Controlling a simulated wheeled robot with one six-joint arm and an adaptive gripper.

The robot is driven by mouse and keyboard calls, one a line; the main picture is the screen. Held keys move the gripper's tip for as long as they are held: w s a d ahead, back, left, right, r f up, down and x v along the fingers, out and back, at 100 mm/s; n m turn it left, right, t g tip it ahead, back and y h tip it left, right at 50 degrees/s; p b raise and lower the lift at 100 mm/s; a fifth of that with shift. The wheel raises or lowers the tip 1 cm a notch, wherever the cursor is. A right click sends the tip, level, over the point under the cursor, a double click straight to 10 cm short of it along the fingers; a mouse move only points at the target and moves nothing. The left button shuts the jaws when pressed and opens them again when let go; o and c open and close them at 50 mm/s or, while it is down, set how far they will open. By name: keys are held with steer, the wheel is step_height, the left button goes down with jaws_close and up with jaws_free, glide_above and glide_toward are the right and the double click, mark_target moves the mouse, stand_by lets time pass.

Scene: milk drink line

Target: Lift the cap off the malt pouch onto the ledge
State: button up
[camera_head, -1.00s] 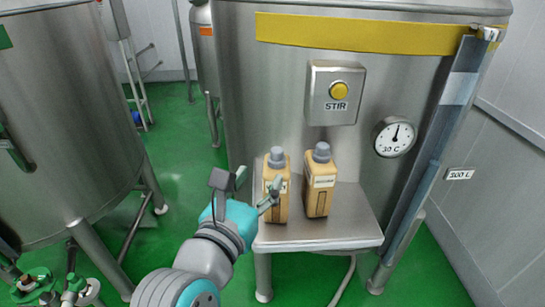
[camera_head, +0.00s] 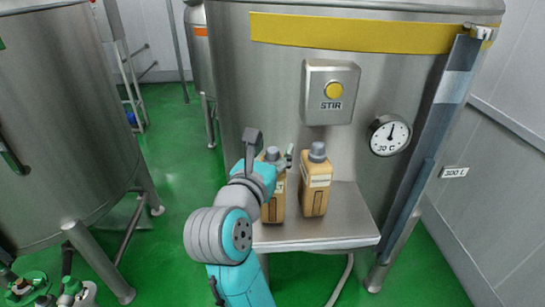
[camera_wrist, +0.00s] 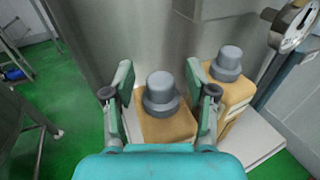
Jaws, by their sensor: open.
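Two tan pouches with grey caps stand upright side by side on a steel ledge (camera_head: 340,232).
A steel tank stands behind the ledge, with a yellow STIR button (camera_head: 333,91) and a round temperature gauge (camera_head: 389,135). The ledge is bare at the front and right of the pouches. Another large tank (camera_head: 62,110) stands at left.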

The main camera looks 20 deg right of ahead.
steer(key=c, duration=0.9)
steer(key=shift+r, duration=0.15)
